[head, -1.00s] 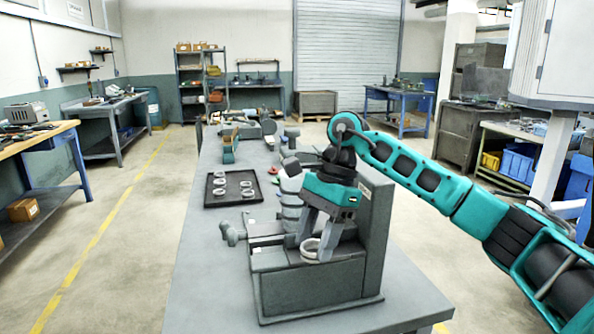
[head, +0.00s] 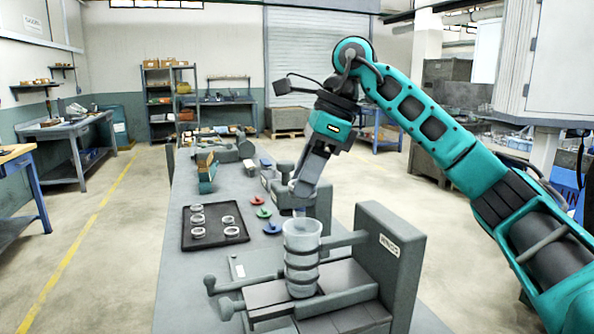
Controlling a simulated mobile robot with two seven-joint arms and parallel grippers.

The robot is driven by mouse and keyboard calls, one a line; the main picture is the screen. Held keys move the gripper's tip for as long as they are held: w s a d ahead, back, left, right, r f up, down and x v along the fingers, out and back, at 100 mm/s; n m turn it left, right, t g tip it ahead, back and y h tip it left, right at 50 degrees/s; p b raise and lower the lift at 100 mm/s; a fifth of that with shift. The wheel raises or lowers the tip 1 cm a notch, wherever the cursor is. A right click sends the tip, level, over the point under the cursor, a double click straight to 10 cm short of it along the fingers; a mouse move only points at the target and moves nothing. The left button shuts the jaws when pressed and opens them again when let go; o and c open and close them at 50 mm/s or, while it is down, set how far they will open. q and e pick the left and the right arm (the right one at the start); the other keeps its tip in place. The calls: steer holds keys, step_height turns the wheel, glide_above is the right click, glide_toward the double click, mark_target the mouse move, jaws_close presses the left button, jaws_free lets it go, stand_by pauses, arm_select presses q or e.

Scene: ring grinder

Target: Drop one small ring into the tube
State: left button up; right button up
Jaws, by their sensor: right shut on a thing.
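My right gripper (head: 302,192) points down over the pale, translucent tube (head: 301,256). Its jaws are shut on a small pale ring (head: 299,187), which the fingers partly hide. The tube stands upright on the grinder (head: 386,244), with dark bands around it and its mouth facing up. The fingertips look close above the mouth; the exact gap is hard to tell. A dark tray (head: 213,243) on the bench to the left holds several small pale rings (head: 198,232). My left gripper is not in view.
The grinder's upright block stands right of the tube, with handles (head: 228,306) at its front left. The bench front left is clear.

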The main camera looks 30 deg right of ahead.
steer(key=f+b, duration=0.4)
steer(key=f, duration=0.1)
steer(key=shift+s+f, duration=0.2)
arm_select(q)
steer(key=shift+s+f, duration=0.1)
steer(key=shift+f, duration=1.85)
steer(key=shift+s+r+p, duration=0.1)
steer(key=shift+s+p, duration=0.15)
steer(key=shift+p, duration=0.1)
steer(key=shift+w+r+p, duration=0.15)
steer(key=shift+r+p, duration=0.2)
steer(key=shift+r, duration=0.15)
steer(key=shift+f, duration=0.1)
arm_select(e)
steer(key=o, duration=1.2)
steer(key=shift+c, duration=0.2)
steer(key=shift+o, duration=0.3)
